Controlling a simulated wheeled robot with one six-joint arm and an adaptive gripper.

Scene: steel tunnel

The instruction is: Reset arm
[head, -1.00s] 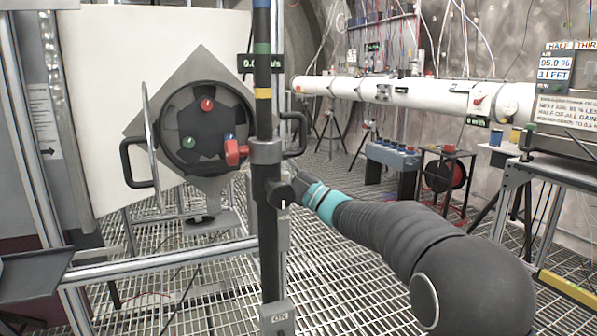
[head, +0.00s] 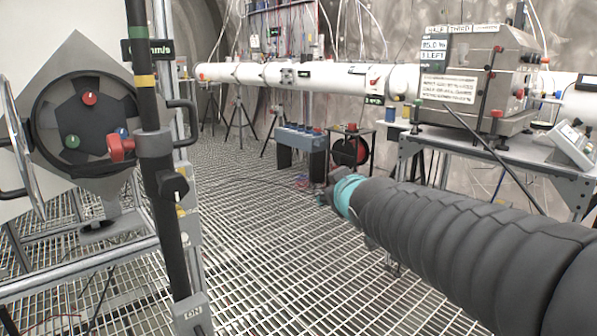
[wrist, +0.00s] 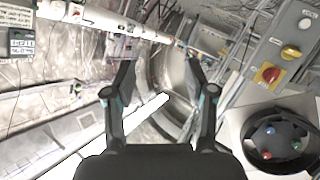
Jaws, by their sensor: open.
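My arm reaches in from the right in the head view, with its teal band and small dark gripper (head: 330,194) at the far end, over the grid floor. In the wrist view my gripper (wrist: 158,85) has its two dark fingers spread apart with nothing between them. The gap between the fingers looks onto the tunnel wall and a round opening. In the head view the fingertips are too small to make out. The gripper touches nothing that I can see.
A round panel with coloured knobs (head: 88,122) and a black upright pole (head: 150,130) stand at left. A white pipe (head: 330,76) runs across the back. A bench (head: 480,152) with a grey instrument box (head: 480,75) stands at right. The grid floor (head: 255,240) is open in the middle.

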